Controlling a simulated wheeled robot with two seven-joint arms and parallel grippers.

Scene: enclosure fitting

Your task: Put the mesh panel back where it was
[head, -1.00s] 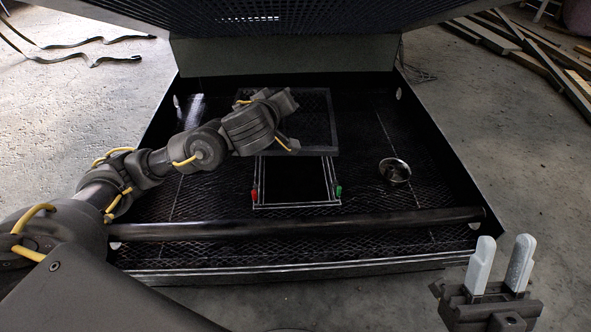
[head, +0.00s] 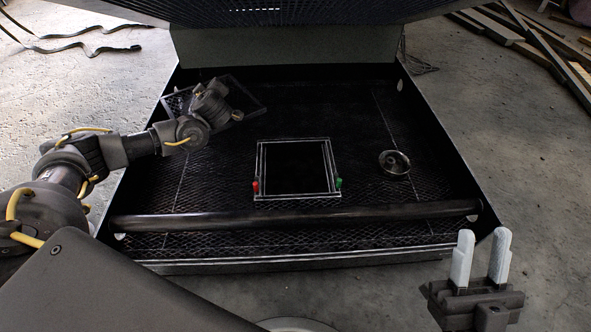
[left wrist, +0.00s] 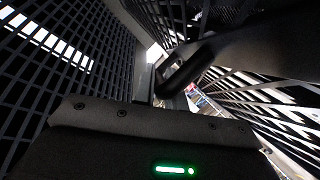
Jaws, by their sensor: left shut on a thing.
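The mesh panel (head: 245,95), a dark square frame with mesh inside, is over the back left of the enclosure floor, turned askew. My left gripper (head: 232,110) is shut on it; the wrist partly covers the panel, and the fingertips are hard to make out. A square dark opening (head: 296,168) with a pale outlined border lies in the middle of the floor, uncovered. A red peg (head: 255,186) stands at its front left corner and a green peg (head: 339,183) at its front right. My right gripper (head: 481,252) is open and empty, outside the enclosure at the front right.
A round metal dish (head: 394,163) sits on the floor right of the opening. A dark bar (head: 300,216) crosses the front of the enclosure. A grated cover (head: 300,10) hangs overhead at the back. The floor between opening and back wall is clear.

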